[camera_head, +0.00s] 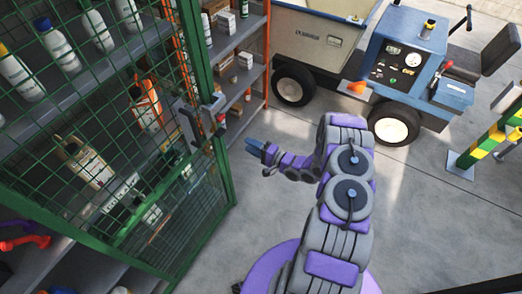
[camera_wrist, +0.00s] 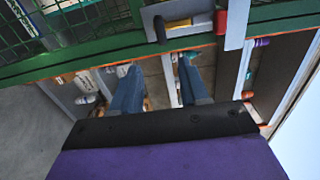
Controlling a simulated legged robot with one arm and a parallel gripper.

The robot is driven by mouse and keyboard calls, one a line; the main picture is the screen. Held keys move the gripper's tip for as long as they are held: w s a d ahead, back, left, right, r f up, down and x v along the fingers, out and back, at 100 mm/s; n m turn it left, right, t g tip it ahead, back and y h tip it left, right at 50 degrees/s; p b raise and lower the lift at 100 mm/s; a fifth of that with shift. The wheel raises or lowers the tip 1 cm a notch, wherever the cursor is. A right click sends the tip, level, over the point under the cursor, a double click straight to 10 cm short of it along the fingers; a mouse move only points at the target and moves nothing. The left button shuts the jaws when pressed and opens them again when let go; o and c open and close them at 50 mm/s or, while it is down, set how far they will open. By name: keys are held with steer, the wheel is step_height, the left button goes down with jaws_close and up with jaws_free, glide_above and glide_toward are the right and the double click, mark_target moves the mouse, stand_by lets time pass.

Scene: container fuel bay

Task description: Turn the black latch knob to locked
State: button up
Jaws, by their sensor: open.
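The grey latch plate (camera_head: 187,122) sits on the edge of the green mesh door in the head view, with a small red part beside it. In the wrist view the pale latch plate (camera_wrist: 185,10) is at the top.
The green mesh door (camera_head: 110,130) fronts shelves of bottles and jugs. An orange-framed shelf (camera_head: 240,85) stands behind. A blue and cream cart (camera_head: 405,60) is at the back right, near a yellow-green post (camera_head: 495,140). Grey floor is clear around my arm.

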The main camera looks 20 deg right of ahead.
steer(key=shift+v, duration=2.15)
steer(key=shift+w, duration=0.1)
steer(key=w+d+r+n+g+h+b, duration=0.2)
steer(key=w+d+r+n+g+h, duration=0.3)
steer(key=d+h, duration=0.3)
steer(key=s+d+r+n+g+h+b, duration=0.1)
steer(key=s+r+g+h, duration=0.15)
steer(key=r, duration=0.35)
steer(key=s+r+g+h, duration=0.1)
steer(key=s+r+h, duration=0.25)
steer(key=r, duration=0.35)
steer(key=s+a+r+n+g+y, duration=0.1)
steer(key=s+a+r+g, duration=0.1)
steer(key=s+a, duration=0.5)
steer(key=s+a+r+n+g+y+b, duration=0.1)
steer(key=s+a, duration=0.5)
steer(key=s, duration=1.2)
steer(key=s+a+r+n+g+y+b, duration=0.1)
steer(key=s+a+r+n+g, duration=0.2)
steer(key=s, duration=0.9)
steer(key=a+r+g, duration=0.2)
steer(key=a+r, duration=0.1)
steer(key=a, duration=0.1)
steer(key=shift+s+a+r, duration=0.2)
steer(key=shift+s+a, duration=0.05)
steer(key=shift+a, duration=0.1)
